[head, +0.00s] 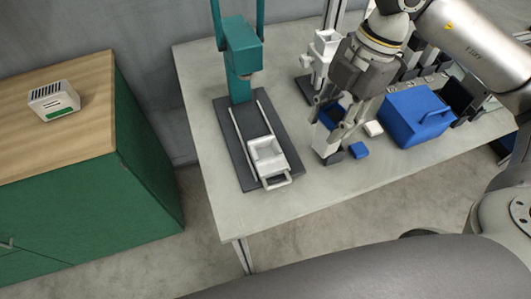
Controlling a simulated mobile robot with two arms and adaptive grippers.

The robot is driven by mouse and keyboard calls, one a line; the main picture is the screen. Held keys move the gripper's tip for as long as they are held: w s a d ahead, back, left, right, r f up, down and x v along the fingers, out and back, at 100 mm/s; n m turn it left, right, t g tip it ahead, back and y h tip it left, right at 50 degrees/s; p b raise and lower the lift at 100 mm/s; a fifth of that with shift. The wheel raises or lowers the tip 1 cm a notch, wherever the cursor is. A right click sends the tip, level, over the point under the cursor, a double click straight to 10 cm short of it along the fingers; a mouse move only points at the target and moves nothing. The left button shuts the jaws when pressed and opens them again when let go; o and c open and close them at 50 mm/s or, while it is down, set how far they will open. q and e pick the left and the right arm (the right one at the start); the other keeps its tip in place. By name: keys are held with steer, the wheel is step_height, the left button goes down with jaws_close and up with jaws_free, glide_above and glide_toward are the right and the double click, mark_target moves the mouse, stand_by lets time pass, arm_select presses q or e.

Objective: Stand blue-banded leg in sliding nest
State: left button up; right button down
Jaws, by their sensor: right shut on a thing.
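The sliding nest (267,156) is a small white tray with a front handle. It sits near the front end of two rails on a dark base plate (223,112), in front of a teal press (241,62). My right gripper (334,135) points down over the table, to the right of the nest and apart from it. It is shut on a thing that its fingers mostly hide. Blue shows beside the fingers, but I cannot make out a blue-banded leg for certain. My left gripper is not in view.
A small blue block (358,150) and a white block (373,128) lie right of the gripper. A blue box with a handle (408,122) stands further right. A white device (322,48) stands behind. The grey table's (222,205) front left is clear.

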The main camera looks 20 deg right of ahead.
steer(key=m, duration=0.2)
steer(key=shift+s+r+m, duration=0.1)
steer(key=shift+r+m, duration=0.05)
steer(key=shift+m, duration=0.15)
steer(key=shift+a+t, duration=0.15)
steer(key=shift+t, duration=0.15)
steer(key=w+a+f+p, duration=0.2)
steer(key=w+a+f, duration=0.1)
steer(key=f, duration=0.1)
steer(key=w+a+f+p, duration=0.2)
steer(key=w+a+f, duration=0.1)
steer(key=f, duration=0.1)
steer(key=w+a+f+p, duration=0.2)
steer(key=w+a+f, duration=0.1)
steer(key=w+f, duration=0.1)
steer(key=shift+w+a+f, duration=0.1)
steer(key=shift+a+f, duration=0.05)
steer(key=shift+f, duration=0.35)
